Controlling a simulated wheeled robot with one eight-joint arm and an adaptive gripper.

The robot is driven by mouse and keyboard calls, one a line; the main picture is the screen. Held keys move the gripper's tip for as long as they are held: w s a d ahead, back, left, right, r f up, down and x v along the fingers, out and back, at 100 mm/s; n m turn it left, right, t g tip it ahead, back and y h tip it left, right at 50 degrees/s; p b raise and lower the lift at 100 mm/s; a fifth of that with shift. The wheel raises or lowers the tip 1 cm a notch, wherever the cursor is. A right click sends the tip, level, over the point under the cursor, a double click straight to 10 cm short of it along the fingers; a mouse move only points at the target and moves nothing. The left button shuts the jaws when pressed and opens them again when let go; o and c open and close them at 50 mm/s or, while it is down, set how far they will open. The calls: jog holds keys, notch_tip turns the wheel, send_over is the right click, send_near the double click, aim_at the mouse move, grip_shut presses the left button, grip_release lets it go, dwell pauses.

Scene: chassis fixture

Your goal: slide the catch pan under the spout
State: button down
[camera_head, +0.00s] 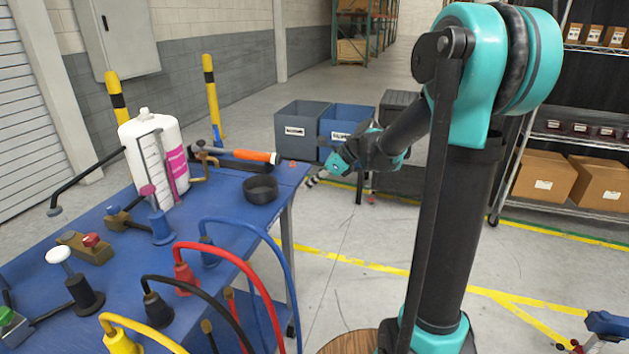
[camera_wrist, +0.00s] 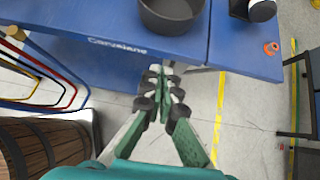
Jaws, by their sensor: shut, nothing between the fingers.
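The catch pan (camera_head: 260,189) is a dark round open pan, upright on the blue bench (camera_head: 225,225) near its right edge. In the wrist view the pan (camera_wrist: 170,16) is at the top, cut off by the frame. A white tank (camera_head: 160,150) with a pink label stands to its left, and a brass spout (camera_head: 203,161) sticks out of the tank's right side. The pan is apart from the spout, to its right and nearer the camera. My gripper (camera_head: 312,181) is shut and empty, off the bench's right edge, apart from the pan. It also shows in the wrist view (camera_wrist: 163,72).
An orange-handled tool (camera_head: 250,155) lies behind the pan. Red (camera_head: 215,246) and blue (camera_head: 262,232) curved hoses rise at the bench's front. Bins (camera_head: 302,131) stand beyond the bench. A wooden barrel (camera_wrist: 45,150) is at lower left in the wrist view.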

aim_at(246, 185)
jog(key=a+f, duration=0.1)
jog(key=a, duration=0.1)
jog(key=w+a+f, duration=0.1)
jog(key=a+f, duration=0.1)
jog(key=w+a+f, duration=0.1)
jog(key=a, duration=0.2)
jog(key=shift+w+f, duration=0.1)
jog(key=shift+f, duration=0.05)
jog(key=shift+w+a, duration=0.2)
jog(key=shift+a, duration=0.35)
jog(key=w+a, duration=0.1)
jog(key=a, duration=0.3)
jog(key=w+a, duration=0.2)
jog(key=a, duration=0.2)
jog(key=w+a, duration=0.1)
jog(key=a, duration=0.3)
jog(key=shift+w+a, duration=0.15)
jog(key=shift+a, duration=0.2)
jog(key=shift+d, duration=0.1)
